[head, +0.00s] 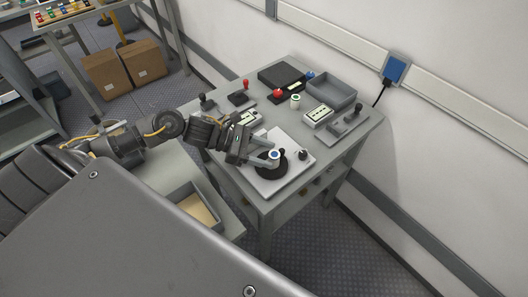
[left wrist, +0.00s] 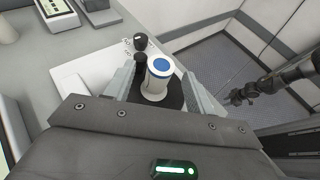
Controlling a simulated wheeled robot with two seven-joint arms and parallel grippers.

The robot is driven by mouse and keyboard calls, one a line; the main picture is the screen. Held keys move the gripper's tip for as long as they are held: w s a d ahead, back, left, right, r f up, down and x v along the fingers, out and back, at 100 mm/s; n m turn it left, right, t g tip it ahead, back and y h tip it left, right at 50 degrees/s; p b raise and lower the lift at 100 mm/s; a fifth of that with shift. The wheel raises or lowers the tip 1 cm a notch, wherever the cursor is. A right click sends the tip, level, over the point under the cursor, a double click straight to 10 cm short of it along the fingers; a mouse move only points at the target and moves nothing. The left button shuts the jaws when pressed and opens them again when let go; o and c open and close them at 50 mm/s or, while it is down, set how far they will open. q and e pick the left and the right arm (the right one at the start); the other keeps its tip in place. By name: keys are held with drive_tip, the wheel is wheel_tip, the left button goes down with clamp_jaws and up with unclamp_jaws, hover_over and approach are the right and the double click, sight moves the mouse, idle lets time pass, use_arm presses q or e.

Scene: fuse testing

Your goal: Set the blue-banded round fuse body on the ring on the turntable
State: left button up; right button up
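The round fuse body, white with a blue top (head: 273,155), stands on the dark turntable (head: 268,172). In the left wrist view the fuse body (left wrist: 158,80) is upright on the black disc (left wrist: 172,101), beside a black knob. The ring under it is hidden, so I cannot tell how exactly it is seated. My left gripper (head: 262,156) is around the fuse body; in the left wrist view its fingers (left wrist: 160,82) stand apart with gaps on both sides. A dark arm, apparently my right, shows at the right of that view; its gripper end (left wrist: 238,97) is small and unclear.
The turntable sits on a white base plate (head: 300,149) near the table's front. Behind are a white cylinder with a green top (head: 295,101), a grey tray (head: 333,92), and red-knobbed devices (head: 278,93). An open box (head: 198,207) is at the lower left.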

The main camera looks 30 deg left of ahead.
use_arm(q)
drive_tip(key=shift+a, duration=0.1)
drive_tip(key=shift+s+a, duration=0.15)
drive_tip(key=shift+a, duration=0.15)
drive_tip(key=b+v, duration=0.3)
drive_tip(key=v, duration=0.4)
drive_tip(key=shift+s+a, duration=0.25)
drive_tip(key=shift+a, duration=0.1)
drive_tip(key=shift+r+v, duration=0.2)
drive_tip(key=shift+v, duration=0.9)
drive_tip(key=shift+w, duration=0.1)
drive_tip(key=shift+d, duration=0.15)
